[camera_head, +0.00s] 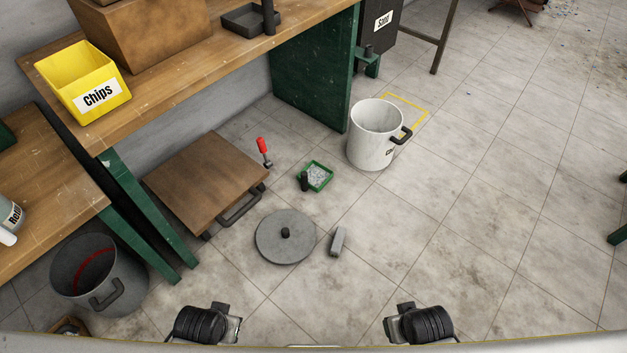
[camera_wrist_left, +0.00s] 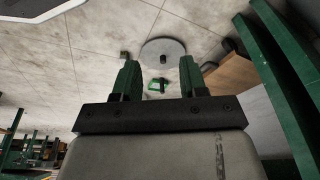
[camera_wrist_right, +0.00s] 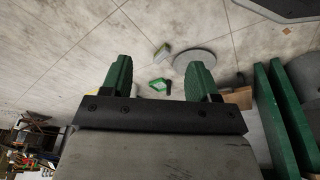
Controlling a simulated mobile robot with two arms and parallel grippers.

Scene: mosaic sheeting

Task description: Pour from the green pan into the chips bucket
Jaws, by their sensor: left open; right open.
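The green pan (camera_head: 319,175) is a small square tray on the floor, filled with pale bits, with a dark handle at its left side. It also shows small in the left wrist view (camera_wrist_left: 153,86) and in the right wrist view (camera_wrist_right: 156,84). A white bucket (camera_head: 367,145) with a dark handle stands upright on the floor behind and right of the pan; its label is mostly hidden by the handle. My left gripper (camera_wrist_left: 160,72) and my right gripper (camera_wrist_right: 160,72) are both open and empty, apart from the pan, near the head view's bottom edge.
A yellow bin (camera_head: 100,112) labelled Chips stands on the workbench (camera_head: 185,75). A round grey lid (camera_head: 275,243), a grey block (camera_head: 338,241), a red-handled tool (camera_head: 263,147) and a low brown platform (camera_head: 200,180) surround the pan. A grey bucket (camera_head: 75,285) stands lower left. Floor at right is clear.

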